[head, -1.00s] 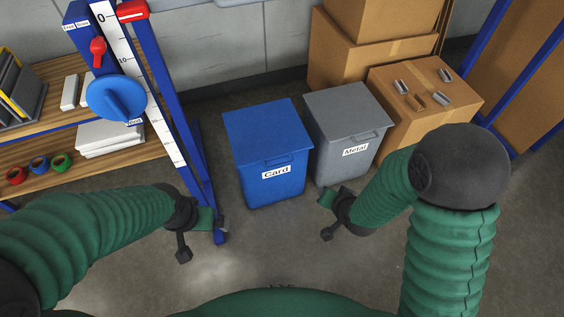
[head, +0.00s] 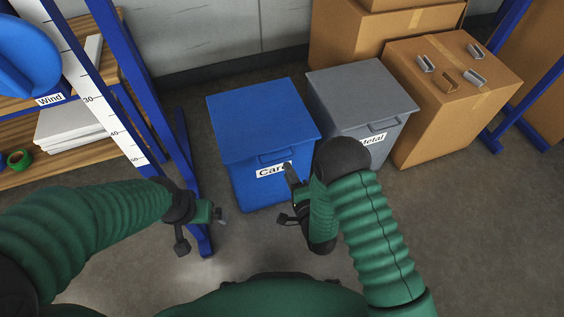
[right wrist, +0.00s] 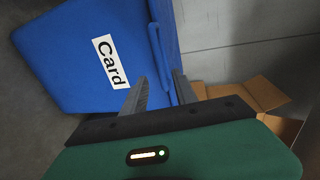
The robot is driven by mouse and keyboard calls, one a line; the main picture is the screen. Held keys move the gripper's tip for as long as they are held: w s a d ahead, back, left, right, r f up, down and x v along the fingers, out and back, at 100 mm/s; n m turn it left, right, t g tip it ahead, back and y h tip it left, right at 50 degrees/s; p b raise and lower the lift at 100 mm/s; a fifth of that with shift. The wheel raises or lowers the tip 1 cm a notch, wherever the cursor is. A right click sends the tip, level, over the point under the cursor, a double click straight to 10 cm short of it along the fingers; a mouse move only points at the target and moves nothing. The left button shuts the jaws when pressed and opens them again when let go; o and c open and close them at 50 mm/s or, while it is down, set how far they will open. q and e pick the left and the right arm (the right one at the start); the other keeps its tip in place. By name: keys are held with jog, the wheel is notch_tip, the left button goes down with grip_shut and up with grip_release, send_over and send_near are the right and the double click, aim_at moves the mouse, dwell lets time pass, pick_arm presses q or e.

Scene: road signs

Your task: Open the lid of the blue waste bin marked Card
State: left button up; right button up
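The blue bin marked Card (head: 244,180) stands on the floor, its flat blue lid (head: 258,118) closed. A handle (head: 286,155) runs along the lid's front edge. My right gripper (head: 288,195) is in front of the bin and partly covers the Card label. In the right wrist view the bin front (right wrist: 75,50) fills the upper left, and the lid handle (right wrist: 157,50) lies just ahead of the open fingers (right wrist: 160,76). Nothing is between them, and contact with the handle cannot be made out. My left gripper (head: 202,232) is open and empty, left of the bin.
A grey bin marked Metal (head: 362,100) stands close on the right, its lid closed. A blue frame (head: 190,180) and shelves (head: 60,165) stand left.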

aim_at(282, 160)
jog(key=b+x, duration=0.2)
jog(key=x, duration=0.4)
jog(key=shift+w+a+f, duration=0.15)
jog(key=shift+w, duration=0.45)
grip_shut()
jog(key=shift+s, duration=0.15)
dwell(0.6)
